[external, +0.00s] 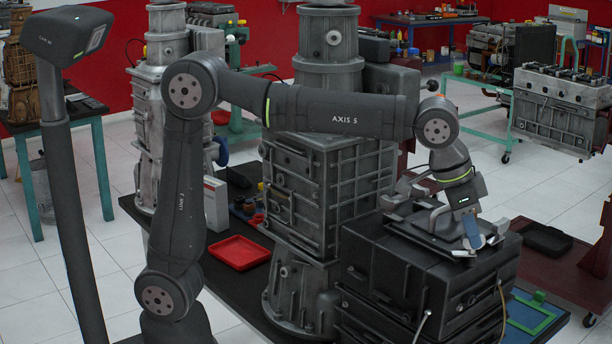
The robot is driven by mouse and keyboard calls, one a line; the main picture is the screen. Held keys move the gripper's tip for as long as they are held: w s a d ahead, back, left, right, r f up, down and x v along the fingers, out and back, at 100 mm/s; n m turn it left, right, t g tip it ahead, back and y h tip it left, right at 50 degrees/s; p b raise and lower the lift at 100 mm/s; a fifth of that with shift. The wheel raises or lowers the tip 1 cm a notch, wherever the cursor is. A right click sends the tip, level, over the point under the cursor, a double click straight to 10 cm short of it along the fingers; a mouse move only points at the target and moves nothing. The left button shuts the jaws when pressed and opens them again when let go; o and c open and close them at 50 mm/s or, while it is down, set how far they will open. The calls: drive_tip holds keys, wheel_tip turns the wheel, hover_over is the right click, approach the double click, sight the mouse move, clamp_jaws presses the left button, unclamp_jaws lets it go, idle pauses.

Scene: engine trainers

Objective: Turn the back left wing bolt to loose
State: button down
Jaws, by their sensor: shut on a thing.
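My gripper (473,236) is at the right, pointing down at the near right part of a grey metal fixture (408,228). A blue strip shows at the gripper's end. The fixture lies on top of a large dark block (405,272). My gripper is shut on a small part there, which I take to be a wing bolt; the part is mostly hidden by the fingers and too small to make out. I cannot tell which wing bolt it is or how far it is turned.
A tall grey engine casing (318,185) stands left of the dark block, close under my forearm. A red tray (240,252) and small coloured parts lie on the black bench to its left. A dark post with a camera head (68,36) stands at the left front.

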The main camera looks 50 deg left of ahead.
drive_tip(key=n, duration=0.2)
drive_tip(key=n+t+y, duration=0.1)
drive_tip(key=n, duration=0.1)
drive_tip(key=shift+d+r+n+y, duration=0.1)
drive_tip(key=shift+d+n+y, duration=0.05)
drive_tip(key=shift+n+y, duration=0.85)
drive_tip(key=shift+n, duration=1.1)
drive_tip(key=c, duration=1.4)
unclamp_jaws()
drive_tip(key=v, duration=1.7)
drive_tip(key=shift+s, duration=0.2)
drive_tip(key=shift+d, duration=0.1)
